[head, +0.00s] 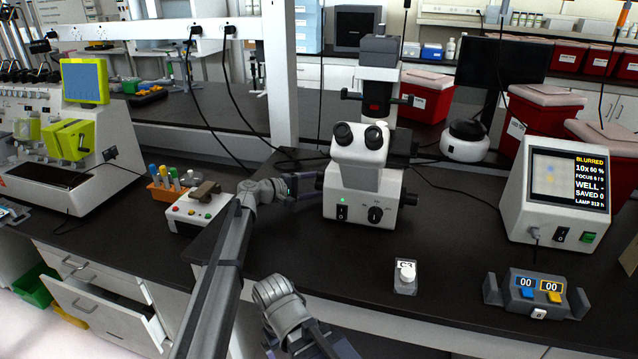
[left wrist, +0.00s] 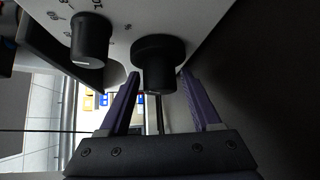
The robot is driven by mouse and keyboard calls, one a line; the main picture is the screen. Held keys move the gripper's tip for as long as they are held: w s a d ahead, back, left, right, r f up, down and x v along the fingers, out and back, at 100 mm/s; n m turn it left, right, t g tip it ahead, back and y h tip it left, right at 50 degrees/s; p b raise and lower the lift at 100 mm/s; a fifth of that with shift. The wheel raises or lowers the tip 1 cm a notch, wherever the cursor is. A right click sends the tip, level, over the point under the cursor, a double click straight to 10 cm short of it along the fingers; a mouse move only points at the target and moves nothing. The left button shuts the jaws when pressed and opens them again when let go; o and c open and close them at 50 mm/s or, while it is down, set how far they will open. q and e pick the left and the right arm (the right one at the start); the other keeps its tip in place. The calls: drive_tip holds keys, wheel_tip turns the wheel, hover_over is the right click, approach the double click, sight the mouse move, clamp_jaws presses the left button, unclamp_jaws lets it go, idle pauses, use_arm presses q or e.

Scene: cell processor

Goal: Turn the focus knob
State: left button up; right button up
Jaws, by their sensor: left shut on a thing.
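The white microscope (head: 362,180) stands on the dark bench in the head view, its small green light lit. My left gripper (head: 308,190) reaches its left side from the left. In the left wrist view a round black side knob (left wrist: 158,58), which looks like the focus knob, sits between the two purple fingertips, and the gripper is shut on it. A second black dial (left wrist: 90,38) with printed marks is on the adjoining face. The monitor (head: 566,180) reads "BLURRED", 10x and a focus value. My right gripper (head: 305,345) is low in the head view, its fingertips not clear.
A small control box (head: 198,210) and a tube rack (head: 165,190) stand left of the microscope. A small holder labelled C3 (head: 405,286) and a two-display unit (head: 537,305) stand at the front right. Red bins (head: 541,112) are behind. The bench before the microscope is mostly clear.

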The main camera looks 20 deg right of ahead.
use_arm(q)
drive_tip(key=n+g+y+p, duration=0.1)
drive_tip(key=p, duration=0.2)
drive_tip(key=n+g+y+p, duration=0.1)
drive_tip(key=p, duration=0.2)
drive_tip(key=shift+r+n+y, duration=0.2)
drive_tip(key=shift+n+y, duration=0.1)
drive_tip(key=shift+y, duration=0.1)
clamp_jaws()
drive_tip(key=shift+f+n+g+y+p, duration=0.15)
drive_tip(key=shift+n+g+y+p, duration=0.55)
drive_tip(key=shift+p, duration=0.4)
drive_tip(key=shift+s+f+g+y+p, duration=0.1)
drive_tip(key=shift+s+g+y+p, duration=0.05)
drive_tip(key=shift+g+y+p, duration=0.3)
drive_tip(key=shift+n, duration=0.3)
drive_tip(key=o, duration=1)
unclamp_jaws()
drive_tip(key=shift+o, duration=0.2)
drive_tip(key=shift+d, duration=0.1)
